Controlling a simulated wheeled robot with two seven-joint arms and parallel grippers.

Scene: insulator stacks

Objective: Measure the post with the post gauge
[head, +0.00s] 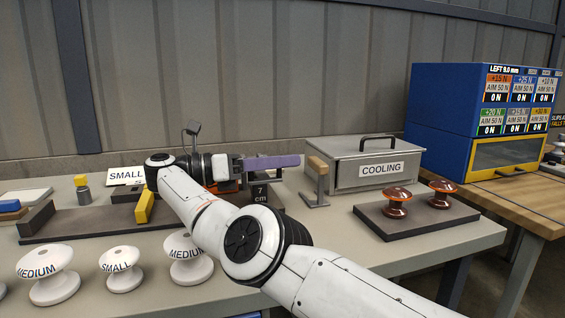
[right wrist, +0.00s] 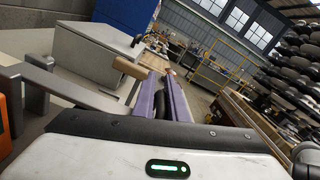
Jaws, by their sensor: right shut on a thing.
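My right gripper (head: 272,162), with long purple fingers, is over the middle of the table and points right; its fingers also show in the right wrist view (right wrist: 163,95). It is shut on what appears to be the post gauge, a dark piece marked "7 cm" (head: 262,195) just below the fingers. Most of it is hidden by the fingers and my arm. An orange part and grey bars show beside it. A grey upright with a wooden top (head: 318,182) stands just right of the fingertips, apart from them. I cannot tell which piece is the post. My left gripper is out of view.
A grey COOLING box (head: 368,165) stands behind the upright. Brown insulators (head: 397,203) sit on a dark base at right. White insulators marked MEDIUM (head: 48,275) and SMALL (head: 120,270) stand at the front left. A blue cabinet (head: 440,105) is at the right.

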